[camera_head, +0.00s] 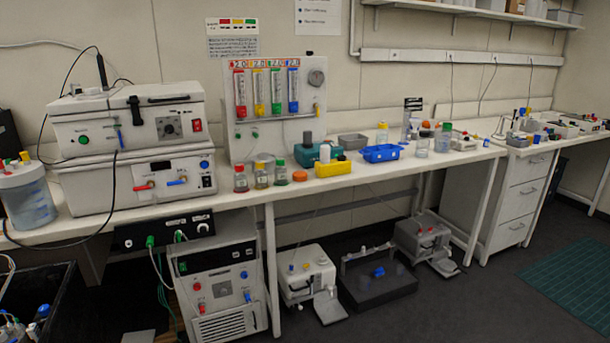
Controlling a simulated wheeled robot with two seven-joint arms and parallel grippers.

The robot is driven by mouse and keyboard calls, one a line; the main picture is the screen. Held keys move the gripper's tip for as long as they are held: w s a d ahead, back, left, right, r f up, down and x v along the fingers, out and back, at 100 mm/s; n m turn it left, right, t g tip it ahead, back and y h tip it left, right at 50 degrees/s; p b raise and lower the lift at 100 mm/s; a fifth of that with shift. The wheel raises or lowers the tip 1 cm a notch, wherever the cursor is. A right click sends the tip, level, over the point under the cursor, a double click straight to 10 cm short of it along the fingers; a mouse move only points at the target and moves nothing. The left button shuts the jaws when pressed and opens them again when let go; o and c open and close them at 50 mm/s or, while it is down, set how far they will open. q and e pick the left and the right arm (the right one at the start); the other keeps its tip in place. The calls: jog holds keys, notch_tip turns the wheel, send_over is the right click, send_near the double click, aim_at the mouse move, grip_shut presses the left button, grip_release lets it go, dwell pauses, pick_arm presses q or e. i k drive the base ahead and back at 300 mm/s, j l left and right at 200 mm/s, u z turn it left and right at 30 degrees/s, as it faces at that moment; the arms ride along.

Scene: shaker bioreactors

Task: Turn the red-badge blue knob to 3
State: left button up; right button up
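I cannot make out with certainty a blue knob with a red badge from this distance. Small blue fittings show on the lower stacked white unit (135,196): a blue handle (177,181) right of a red one (143,186). A blue knob (244,275) sits on the front of the grey floor unit (216,260), near red ones. A blue knob (379,272) lies on or is fixed to the dark floor platform (375,296). No scale numbers are readable. Neither of my grippers is in view.
The white bench carries a panel with coloured flow tubes (266,92), capped bottles (240,179), a yellow rack (333,169) and a blue tray (381,154). Grey devices (307,271) stand on the floor under it. Open floor lies at the front right, with a green mat (567,283).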

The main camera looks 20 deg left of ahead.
aim_at(44, 310)
jog(key=i+u, duration=0.2)
jog(key=u, duration=0.25)
jog(key=i+u, duration=0.15)
jog(key=u, duration=0.3)
jog(key=i+l+u, duration=0.15)
jog(key=u, duration=0.35)
jog(key=i+l+u, duration=0.15)
jog(key=u, duration=0.3)
jog(key=i+l+u, duration=0.2)
jog(key=u, duration=0.3)
jog(key=i+l+u, duration=0.25)
jog(key=u, duration=0.2)
jog(key=i+l+u, duration=0.15)
jog(key=l+u, duration=0.35)
jog(key=i+l+u, duration=0.1)
jog(key=l+u, duration=0.2)
jog(key=u, duration=0.15)
jog(key=l+u, duration=0.35)
jog(key=l, duration=0.4)
jog(key=l+u, duration=0.35)
jog(key=l, duration=0.4)
jog(key=i+j+z, duration=0.15)
jog(key=k+l, duration=0.05)
